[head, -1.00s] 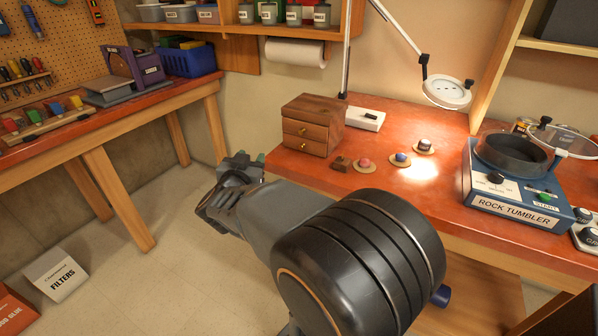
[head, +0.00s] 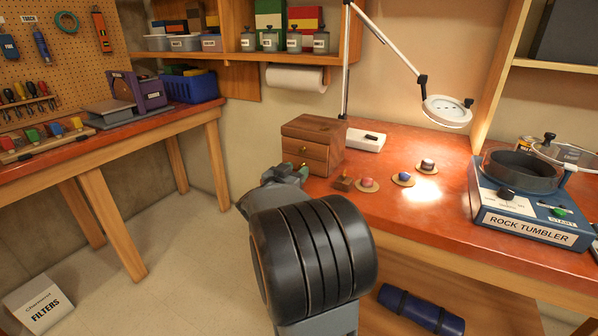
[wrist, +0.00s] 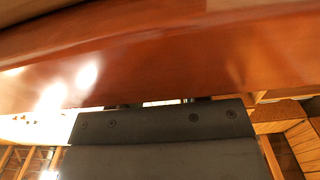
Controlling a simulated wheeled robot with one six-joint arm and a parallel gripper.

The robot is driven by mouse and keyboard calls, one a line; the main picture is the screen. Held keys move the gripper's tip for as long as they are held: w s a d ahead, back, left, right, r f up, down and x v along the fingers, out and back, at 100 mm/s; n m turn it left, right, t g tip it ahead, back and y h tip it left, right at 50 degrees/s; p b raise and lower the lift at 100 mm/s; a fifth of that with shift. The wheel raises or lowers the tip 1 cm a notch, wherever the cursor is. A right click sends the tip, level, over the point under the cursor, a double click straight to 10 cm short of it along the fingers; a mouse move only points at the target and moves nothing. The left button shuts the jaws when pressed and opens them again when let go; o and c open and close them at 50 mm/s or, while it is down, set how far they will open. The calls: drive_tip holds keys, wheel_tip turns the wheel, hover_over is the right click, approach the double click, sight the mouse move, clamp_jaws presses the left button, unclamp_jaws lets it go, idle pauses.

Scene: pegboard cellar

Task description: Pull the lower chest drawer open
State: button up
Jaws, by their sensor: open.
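The small wooden chest (head: 316,131) stands near the left end of the orange-red workbench. It has two stacked drawers with small brass knobs. The upper drawer (head: 303,148) looks shut. The lower drawer (head: 316,168) also looks shut, but my gripper hides part of its front and its knob. My gripper (head: 300,170) is open, low in front of the chest. I cannot tell whether it touches the knob. In the wrist view, the dark gripper body fills the bottom centre beneath a blurred reddish-brown surface, and no knob is clear.
Several stones on round coasters (head: 403,180) lie right of the chest, with a small brown block (head: 343,183) nearer it. A white box (head: 366,140) sits behind. The rock tumbler (head: 530,215) and magnifier lamp (head: 447,111) are farther right.

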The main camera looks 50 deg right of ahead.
drive_tip(key=shift+x, duration=1.15)
clamp_jaws()
